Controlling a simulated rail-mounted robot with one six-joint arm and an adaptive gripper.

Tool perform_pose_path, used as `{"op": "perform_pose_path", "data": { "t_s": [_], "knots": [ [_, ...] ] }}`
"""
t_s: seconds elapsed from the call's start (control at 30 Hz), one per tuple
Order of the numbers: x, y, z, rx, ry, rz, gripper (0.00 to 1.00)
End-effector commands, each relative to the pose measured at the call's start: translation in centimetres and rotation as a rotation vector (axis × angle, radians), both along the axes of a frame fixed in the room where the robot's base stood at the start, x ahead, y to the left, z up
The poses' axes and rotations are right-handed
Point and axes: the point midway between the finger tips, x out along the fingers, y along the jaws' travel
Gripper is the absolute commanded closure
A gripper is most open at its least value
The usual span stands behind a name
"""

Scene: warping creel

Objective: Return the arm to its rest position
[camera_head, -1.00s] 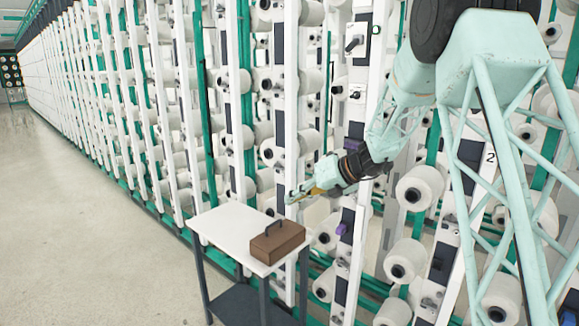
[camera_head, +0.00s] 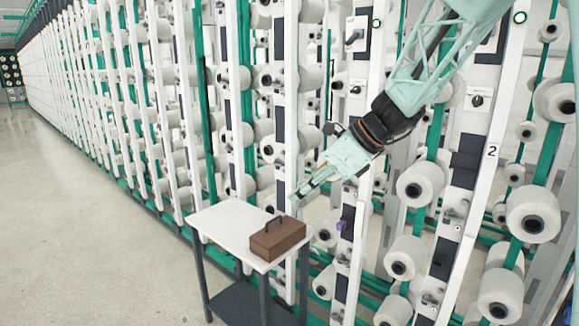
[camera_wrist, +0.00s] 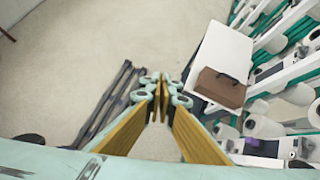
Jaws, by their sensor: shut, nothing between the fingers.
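My arm comes in from the upper right in the head view, and its pale green end reaches down and to the left. My gripper (camera_head: 300,195) is above and beyond the right part of the small table, in front of the creel. In the wrist view my gripper (camera_wrist: 160,84) shows its two yellow-sided fingers running close together at the tips, shut with nothing between them. The creel (camera_head: 290,110) is a long row of white posts and green bars carrying white yarn bobbins (camera_head: 420,185).
A small white-topped table (camera_head: 228,222) with dark legs stands in front of the creel. A brown case with a handle (camera_head: 278,240) lies on it; it also shows in the wrist view (camera_wrist: 220,88). Open grey floor (camera_head: 90,230) lies to the left.

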Motion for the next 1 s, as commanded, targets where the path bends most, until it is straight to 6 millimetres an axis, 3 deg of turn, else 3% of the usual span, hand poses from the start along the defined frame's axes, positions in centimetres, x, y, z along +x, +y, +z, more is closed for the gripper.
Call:
{"op": "perform_pose_path", "data": {
  "t_s": [0.5,1.0],
  "knots": [
    [-10.6,-2.3,2.2,-0.223,-0.204,0.328,1.00],
    [-20.5,-5.4,2.7,-0.439,-0.373,0.651,1.00]
  ]
}}
